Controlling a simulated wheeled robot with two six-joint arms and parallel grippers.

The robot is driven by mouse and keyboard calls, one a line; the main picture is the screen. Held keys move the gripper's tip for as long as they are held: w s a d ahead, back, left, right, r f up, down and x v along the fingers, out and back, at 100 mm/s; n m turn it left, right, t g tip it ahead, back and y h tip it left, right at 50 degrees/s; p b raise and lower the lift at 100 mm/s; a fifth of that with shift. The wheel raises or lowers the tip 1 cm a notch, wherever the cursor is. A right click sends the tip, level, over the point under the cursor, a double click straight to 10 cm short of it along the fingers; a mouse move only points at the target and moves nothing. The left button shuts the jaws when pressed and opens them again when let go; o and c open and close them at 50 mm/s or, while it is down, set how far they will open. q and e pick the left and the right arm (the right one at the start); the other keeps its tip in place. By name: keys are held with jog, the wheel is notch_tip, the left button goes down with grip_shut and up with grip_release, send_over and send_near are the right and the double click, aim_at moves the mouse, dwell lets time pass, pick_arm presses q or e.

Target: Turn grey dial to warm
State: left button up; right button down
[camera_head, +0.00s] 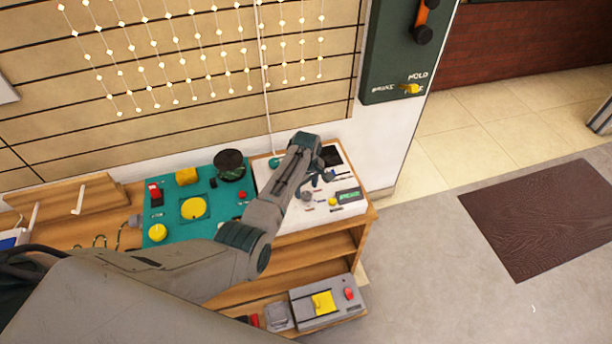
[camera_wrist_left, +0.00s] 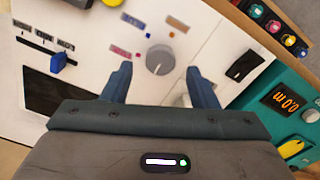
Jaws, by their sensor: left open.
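The grey dial (camera_wrist_left: 160,60) is a round knob on a white panel (camera_wrist_left: 205,45), with a pale pointer line on its face. Small coloured marks, orange, pink and purple, lie around it; their words are too small to read. My left gripper (camera_wrist_left: 159,72) is open, its two blue-grey fingers apart on either side of the dial in the wrist view, with nothing between them that I can see gripped. In the head view the left gripper (camera_head: 318,181) hangs over the white panel, close to the dial (camera_head: 307,196). My right gripper is not in view.
A blue slider (camera_wrist_left: 60,62) and a dark display sit on the same panel. A teal panel (camera_head: 215,205) with yellow and red buttons adjoins it on the left. A grey box (camera_head: 328,303) with a yellow switch is on the lower shelf.

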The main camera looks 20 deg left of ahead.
aim_at(306, 195)
pick_arm(q)
notch_tip(306, 195, up, 8)
jog(key=shift+r+b, duration=0.15)
jog(key=shift+b, duration=0.3)
